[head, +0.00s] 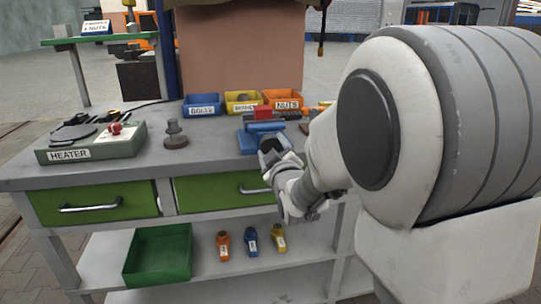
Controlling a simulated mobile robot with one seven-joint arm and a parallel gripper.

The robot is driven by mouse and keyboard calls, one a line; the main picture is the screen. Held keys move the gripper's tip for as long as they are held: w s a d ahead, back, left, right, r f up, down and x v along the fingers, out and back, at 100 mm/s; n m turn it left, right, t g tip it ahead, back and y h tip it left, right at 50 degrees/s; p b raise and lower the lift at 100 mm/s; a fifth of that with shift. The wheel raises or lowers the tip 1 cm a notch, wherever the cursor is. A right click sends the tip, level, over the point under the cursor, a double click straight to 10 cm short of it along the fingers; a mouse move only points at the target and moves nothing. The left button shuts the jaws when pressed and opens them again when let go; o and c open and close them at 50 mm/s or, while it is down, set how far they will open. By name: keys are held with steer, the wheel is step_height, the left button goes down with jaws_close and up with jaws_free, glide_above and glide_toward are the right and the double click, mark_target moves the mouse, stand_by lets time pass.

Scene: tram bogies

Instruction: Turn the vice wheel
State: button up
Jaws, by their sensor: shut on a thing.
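A blue vice (247,142) with a red part on top stands near the front edge of the grey workbench. My gripper (272,148) is at the front of the vice, shut on its wheel. The wheel is mostly hidden behind my gripper, so its turned angle cannot be made out. My arm comes in from the right and covers the right end of the bench.
A green heater box (92,142) and a dark round-based weight (175,136) stand left on the bench. Blue (203,106), yellow (242,102) and orange (284,102) bins stand behind the vice. A green drawer (215,192) lies below.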

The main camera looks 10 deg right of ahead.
steer(key=shift+m, duration=0.6)
steer(key=shift+r, duration=0.1)
steer(key=o, duration=1.4)
steer(key=shift+s, duration=0.15)
